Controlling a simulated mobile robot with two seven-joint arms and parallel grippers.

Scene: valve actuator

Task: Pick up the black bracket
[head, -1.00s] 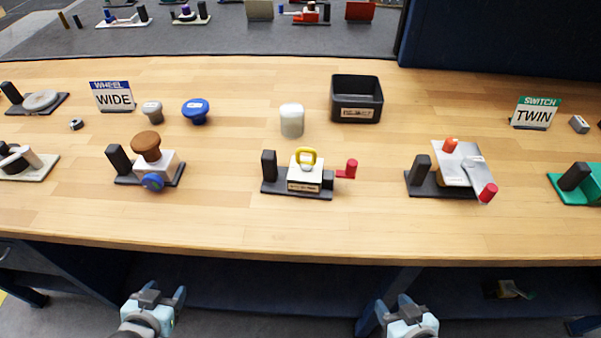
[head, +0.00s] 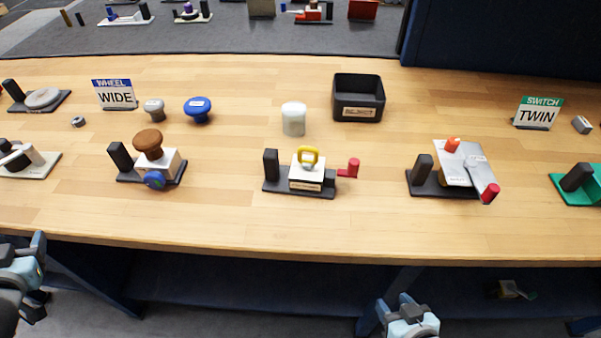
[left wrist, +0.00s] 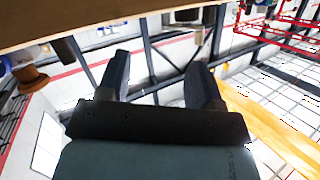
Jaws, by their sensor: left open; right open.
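Several black L-shaped bases with an upright block stand on the wooden table; I cannot tell which is the black bracket. One black base (head: 272,164) carries a white block with a yellow handle and a red side lever. Another black base (head: 120,157) carries a brown knob and a blue dial. A third black base (head: 422,168) carries a tilted grey plate with red knobs. My left gripper (head: 22,246) is at the lower left, off the table's front edge. Its open, empty fingers show in the left wrist view (left wrist: 160,80). My right gripper (head: 404,303) is open and empty below the front edge.
A black bin (head: 358,112), a white rounded block (head: 293,120), a blue knob (head: 198,108) and a grey knob (head: 154,109) stand farther back. A WIDE sign (head: 115,96) and a TWIN sign (head: 537,114) stand on the table (head: 250,225). Its front strip is clear.

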